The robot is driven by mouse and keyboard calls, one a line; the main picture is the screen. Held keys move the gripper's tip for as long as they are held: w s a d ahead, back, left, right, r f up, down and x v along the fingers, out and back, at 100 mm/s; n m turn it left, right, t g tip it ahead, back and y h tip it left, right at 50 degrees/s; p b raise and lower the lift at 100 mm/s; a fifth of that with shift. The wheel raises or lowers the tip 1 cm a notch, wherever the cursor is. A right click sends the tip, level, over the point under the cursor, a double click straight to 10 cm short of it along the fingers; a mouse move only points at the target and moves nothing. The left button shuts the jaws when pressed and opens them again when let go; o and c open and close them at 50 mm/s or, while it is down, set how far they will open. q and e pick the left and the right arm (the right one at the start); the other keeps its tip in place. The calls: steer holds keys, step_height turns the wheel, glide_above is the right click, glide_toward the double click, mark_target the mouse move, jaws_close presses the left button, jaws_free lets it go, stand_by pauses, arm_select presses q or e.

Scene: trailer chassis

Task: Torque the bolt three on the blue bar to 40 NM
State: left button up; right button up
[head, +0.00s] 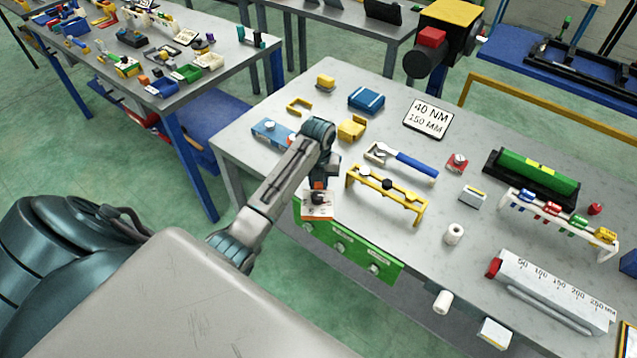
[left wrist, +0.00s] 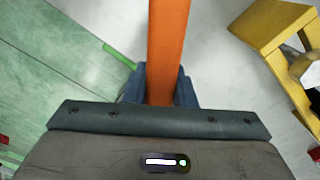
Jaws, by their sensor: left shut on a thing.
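My left gripper (head: 318,190) is at the near edge of the table, above the green panel. It is shut on an orange bar, seen in the left wrist view (left wrist: 168,50) running up between its blue fingers. A blue bar (head: 270,131) with a light bolt head lies at the table's left edge, partly behind my arm. I cannot read bolt numbers on it. A card (head: 428,118) reads 40 NM, 150 MM. My right gripper is not in view.
A green panel (head: 350,246) with several bolts hangs at the near edge. Yellow blocks, a blue block (head: 366,99), a green case (head: 536,171), a rack of coloured pieces (head: 562,218) and a scale (head: 550,290) crowd the table. Clear room lies around the card.

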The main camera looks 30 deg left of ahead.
arm_select(q)
jaws_close()
steer(key=shift+a, duration=0.15)
steer(key=shift+s+a+m, duration=0.5)
steer(key=shift+a+m, duration=0.3)
steer(key=shift+w+d+r+n, duration=0.1)
steer(key=shift+w+d+n, duration=0.2)
steer(key=shift+d, duration=0.1)
steer(key=shift+r, duration=0.1)
